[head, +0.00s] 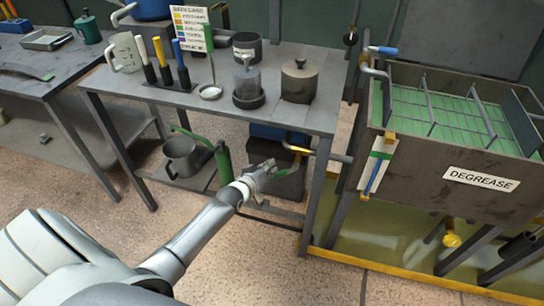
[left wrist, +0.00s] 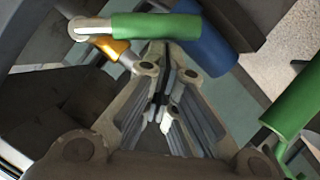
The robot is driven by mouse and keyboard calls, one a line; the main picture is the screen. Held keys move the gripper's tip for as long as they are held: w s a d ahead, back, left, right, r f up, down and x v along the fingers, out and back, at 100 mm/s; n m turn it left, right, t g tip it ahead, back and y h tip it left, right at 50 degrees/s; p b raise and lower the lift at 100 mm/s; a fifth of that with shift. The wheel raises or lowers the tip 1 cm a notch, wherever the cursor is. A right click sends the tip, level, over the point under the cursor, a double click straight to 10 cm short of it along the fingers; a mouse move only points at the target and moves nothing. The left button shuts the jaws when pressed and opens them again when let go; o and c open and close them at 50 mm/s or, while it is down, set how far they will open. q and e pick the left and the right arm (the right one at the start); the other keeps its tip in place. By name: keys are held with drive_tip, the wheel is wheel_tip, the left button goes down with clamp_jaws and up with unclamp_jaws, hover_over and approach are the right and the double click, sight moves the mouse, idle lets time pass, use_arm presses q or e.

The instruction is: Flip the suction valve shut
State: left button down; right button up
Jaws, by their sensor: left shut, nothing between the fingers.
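My left gripper (head: 264,172) reaches under the front of the middle bench, with its fingers closed and nothing held. In the left wrist view its closed fingers (left wrist: 162,100) point at a green lever handle (left wrist: 155,26) with a pale metal end. An orange fitting (left wrist: 113,48) and a blue cylindrical part (left wrist: 204,48) lie behind that handle. The fingertips overlap the handle's lower edge in the picture; I cannot tell if they touch. In the head view a yellow fitting (head: 300,150) sits on a grey pipe near the gripper. No label marks the suction valve. My right gripper is not in view.
The bench top (head: 215,100) carries tools and pots. A grey mug-like can (head: 181,158) and a green cylinder (head: 223,163) stand below. The degrease tank (head: 480,180) is at right, with a blue-handled lever (head: 382,50). Another green handle (left wrist: 293,98) shows in the wrist view.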

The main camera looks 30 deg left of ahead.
sight(274, 178)
use_arm(q)
drive_tip(key=shift+w+d+f+b, duration=0.15)
drive_tip(key=shift+d+f, duration=0.25)
drive_tip(key=shift+f, duration=0.55)
drive_tip(key=shift+d+f+b, duration=0.25)
drive_tip(key=shift+d+f, duration=0.1)
drive_tip(key=shift+f, duration=0.55)
drive_tip(key=shift+w+d+f, duration=0.2)
drive_tip(key=shift+d+f, duration=0.65)
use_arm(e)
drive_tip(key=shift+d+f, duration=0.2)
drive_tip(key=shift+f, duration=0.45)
use_arm(q)
drive_tip(key=shift+d, duration=0.1)
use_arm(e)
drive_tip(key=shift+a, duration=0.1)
